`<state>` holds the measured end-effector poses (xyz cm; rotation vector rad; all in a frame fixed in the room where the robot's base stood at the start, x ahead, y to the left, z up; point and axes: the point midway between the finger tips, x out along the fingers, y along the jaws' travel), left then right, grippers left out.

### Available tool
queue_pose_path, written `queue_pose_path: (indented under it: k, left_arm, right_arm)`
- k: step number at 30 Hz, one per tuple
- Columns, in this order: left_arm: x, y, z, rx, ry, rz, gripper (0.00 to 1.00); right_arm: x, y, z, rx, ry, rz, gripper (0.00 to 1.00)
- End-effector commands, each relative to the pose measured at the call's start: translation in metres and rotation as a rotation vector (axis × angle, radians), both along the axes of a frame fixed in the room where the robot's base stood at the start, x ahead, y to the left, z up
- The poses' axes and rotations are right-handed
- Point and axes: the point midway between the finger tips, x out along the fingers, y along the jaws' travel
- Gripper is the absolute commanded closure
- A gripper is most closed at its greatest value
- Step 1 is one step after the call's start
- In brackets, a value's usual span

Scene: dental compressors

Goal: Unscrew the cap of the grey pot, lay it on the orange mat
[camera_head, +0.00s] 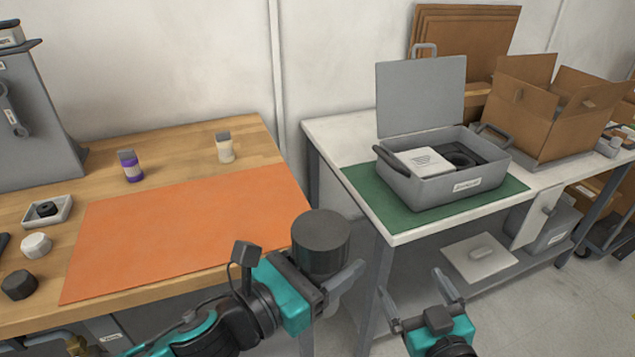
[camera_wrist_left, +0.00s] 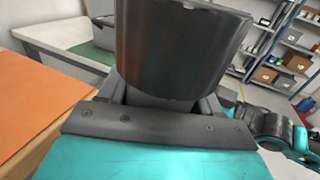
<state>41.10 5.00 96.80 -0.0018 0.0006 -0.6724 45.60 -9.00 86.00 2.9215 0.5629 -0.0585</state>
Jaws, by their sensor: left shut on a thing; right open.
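The dark grey pot (camera_head: 321,262) is held by my left gripper (camera_head: 322,278), off the front right corner of the wooden table. Its round dark top (camera_head: 320,230) faces up; I cannot make out the seam between cap and body. In the left wrist view the pot (camera_wrist_left: 180,50) fills the upper middle, between the fingers. My right gripper (camera_head: 416,290) is open and empty, to the right of the pot and apart from it. The orange mat (camera_head: 165,228) lies flat and bare on the wooden table.
Purple (camera_head: 131,166) and cream (camera_head: 225,148) bottles stand behind the mat. A white pot (camera_head: 36,245), a black pot (camera_head: 18,285) and a small tray (camera_head: 62,212) stand left of it. An open grey case (camera_head: 450,192) sits on a green mat (camera_head: 390,208) on the right table.

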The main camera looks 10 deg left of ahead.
Motion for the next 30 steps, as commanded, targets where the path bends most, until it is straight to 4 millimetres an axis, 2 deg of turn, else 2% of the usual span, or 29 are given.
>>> queue_pose_path:
  k: [1,6,11,15,21,30]
  left_arm:
    - [0.0,0.0,0.002,-0.002,-0.003,-0.001,1.0]
    - [0.0,0.0,0.002,-0.002,-0.003,-0.001,1.0]
    - [0.0,0.0,0.002,-0.002,-0.003,-0.001,1.0]
    - [0.0,0.0,0.002,-0.002,-0.003,-0.001,1.0]
    - [0.0,0.0,0.002,-0.002,-0.003,-0.001,1.0]
    - [0.0,0.0,0.002,-0.002,-0.004,-0.001,1.0]
  right_arm:
    - [0.014,0.012,0.021,-0.004,-0.074,0.036,0.03]
    - [0.042,0.055,0.088,-0.019,-0.305,0.178,0.03]
    - [0.053,0.096,0.145,-0.061,-0.51,0.333,0.03]
    - [0.053,0.128,0.188,-0.12,-0.673,0.481,0.03]
    - [0.044,0.168,0.232,-0.251,-0.867,0.703,0.03]
    - [0.028,0.206,0.266,-0.557,-1.063,1.05,0.03]
